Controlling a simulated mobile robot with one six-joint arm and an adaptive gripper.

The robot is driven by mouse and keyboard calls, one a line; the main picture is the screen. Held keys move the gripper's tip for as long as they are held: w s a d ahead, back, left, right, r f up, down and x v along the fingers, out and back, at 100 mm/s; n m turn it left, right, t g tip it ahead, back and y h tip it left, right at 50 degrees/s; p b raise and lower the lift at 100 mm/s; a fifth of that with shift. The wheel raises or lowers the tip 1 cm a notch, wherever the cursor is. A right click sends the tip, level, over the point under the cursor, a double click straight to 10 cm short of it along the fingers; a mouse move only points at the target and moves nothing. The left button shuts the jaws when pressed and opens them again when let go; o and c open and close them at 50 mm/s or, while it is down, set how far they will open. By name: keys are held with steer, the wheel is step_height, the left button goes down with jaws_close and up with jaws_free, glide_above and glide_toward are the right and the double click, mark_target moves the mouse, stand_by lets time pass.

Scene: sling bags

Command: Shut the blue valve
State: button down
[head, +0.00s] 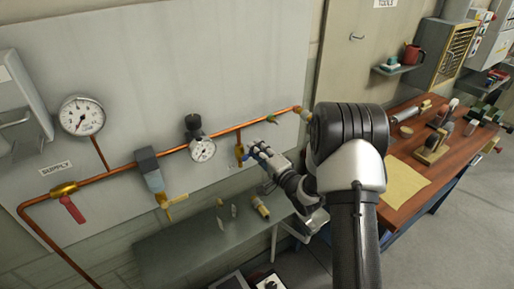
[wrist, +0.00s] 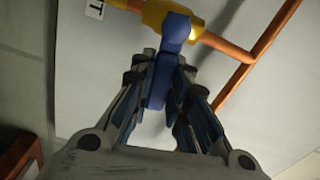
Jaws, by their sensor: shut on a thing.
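The blue valve has a brass body (wrist: 160,12) on a copper pipe and a blue lever handle (wrist: 160,85). In the wrist view the lever points away from the body, roughly crosswise to the pipe. In the head view the brass body (head: 240,153) sits on a short pipe dropping from the main copper line, and the lever is mostly hidden by the gripper. My gripper (head: 262,152) is at the valve, right of the body. In the wrist view my gripper (wrist: 160,88) is shut on the blue lever, with one finger on each side.
A grey shelf (head: 170,250) with small parts is below. A wooden bench (head: 430,200) stands at right.

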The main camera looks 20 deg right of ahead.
steer(key=shift+f+m, duration=0.45)
steer(key=shift+m, duration=0.45)
steer(key=c, duration=1.5)
jaws_free()
steer(key=shift+s+d, duration=0.1)
steer(key=v, duration=1.2)
steer(key=shift+r, duration=0.1)
